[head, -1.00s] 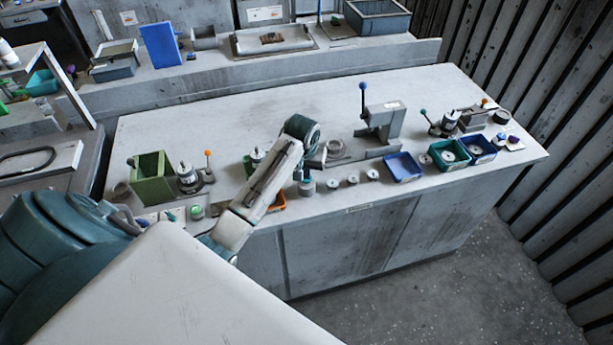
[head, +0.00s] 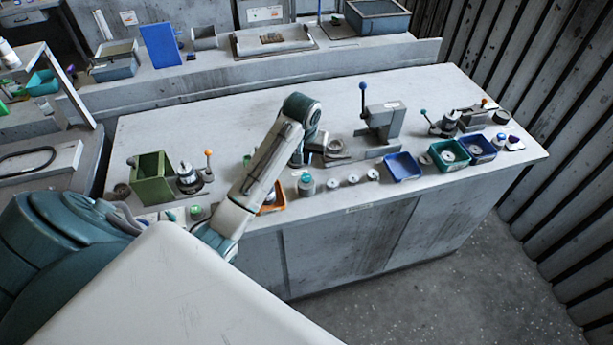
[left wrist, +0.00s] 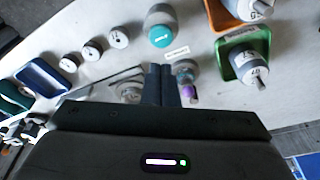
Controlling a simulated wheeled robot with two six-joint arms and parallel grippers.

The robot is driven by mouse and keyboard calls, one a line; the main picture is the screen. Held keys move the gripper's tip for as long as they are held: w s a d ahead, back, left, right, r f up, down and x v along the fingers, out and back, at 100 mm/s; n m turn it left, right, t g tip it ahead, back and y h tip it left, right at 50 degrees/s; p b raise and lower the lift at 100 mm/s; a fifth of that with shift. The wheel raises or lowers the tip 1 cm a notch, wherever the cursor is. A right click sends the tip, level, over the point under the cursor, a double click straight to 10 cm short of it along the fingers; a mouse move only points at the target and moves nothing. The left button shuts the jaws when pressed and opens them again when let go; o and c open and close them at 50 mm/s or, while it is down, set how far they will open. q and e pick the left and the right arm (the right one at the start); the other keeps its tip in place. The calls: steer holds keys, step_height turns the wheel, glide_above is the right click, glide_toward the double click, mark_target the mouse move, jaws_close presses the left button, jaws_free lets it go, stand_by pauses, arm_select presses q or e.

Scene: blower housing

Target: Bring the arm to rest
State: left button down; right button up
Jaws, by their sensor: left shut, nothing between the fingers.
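My left arm (head: 260,170) reaches from the lower left over the front edge of the bench, its teal wrist joint raised above the bench top. In the left wrist view my left gripper (left wrist: 161,72) has its two dark fingers side by side and shut, with nothing between them. It is above the bench, apart from the grey can with a teal cap (left wrist: 160,27). A small part with a purple end (left wrist: 189,90) shows beside the fingers, partly hidden by the gripper body. My right gripper is in neither view.
A grey press with a blue-knobbed lever (head: 385,120) stands right of the arm. A blue bin (head: 402,167), several white discs (head: 352,180) and an orange bin (head: 272,208) line the front edge. A green bin (head: 152,190) stands left. The bench's back strip is clear.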

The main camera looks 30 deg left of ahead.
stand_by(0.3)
arm_select(q)
steer(key=s+d+f+m+t, duration=0.1)
steer(key=s+d+m, duration=0.15)
steer(key=s, duration=0.85)
steer(key=s+d+f+m, duration=0.1)
steer(key=s+d, duration=0.3)
steer(key=s, duration=0.6)
steer(key=s+d+f+m+t, duration=0.1)
steer(key=s+d+f, duration=0.15)
steer(key=s, duration=0.85)
step_height(320, 180, down, 38)
steer(key=a+g+b, duration=0.2)
steer(key=a+b, duration=0.1)
steer(key=b, duration=0.5)
steer(key=s+f+b, duration=0.3)
steer(key=s+f, duration=0.6)
steer(key=f, duration=0.3)
steer(key=s+f+b, duration=0.3)
steer(key=s+f, duration=0.6)
steer(key=f, duration=0.4)
steer(key=shift+s+a+g, duration=0.35)
steer(key=shift+a+g, duration=0.05)
steer(key=shift+a, duration=0.05)
